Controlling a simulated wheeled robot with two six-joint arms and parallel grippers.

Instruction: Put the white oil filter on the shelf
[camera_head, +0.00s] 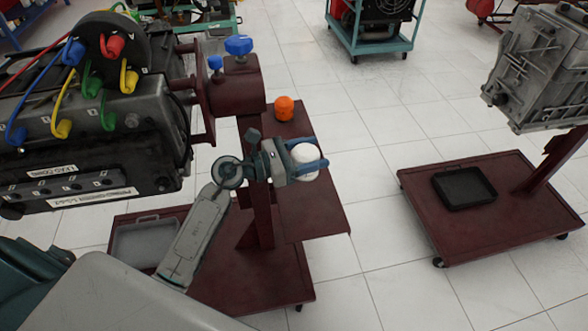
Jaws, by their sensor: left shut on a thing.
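The white oil filter (305,160) is round and white. My left gripper (313,163) is shut on it, with a blue finger on each side. The gripper holds it over the dark red shelf (311,212) on the engine stand; I cannot tell the height of the gap between filter and shelf. An orange oil filter (284,108) stands at the far end of the shelf. My right gripper is out of view.
An engine with coloured cables (90,110) fills the upper left beside the stand's post. A grey tray (147,242) lies on the stand's base. To the right, a red trolley (425,196) carries a black tray (464,187) and a gearbox-like block (545,70). White floor between is clear.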

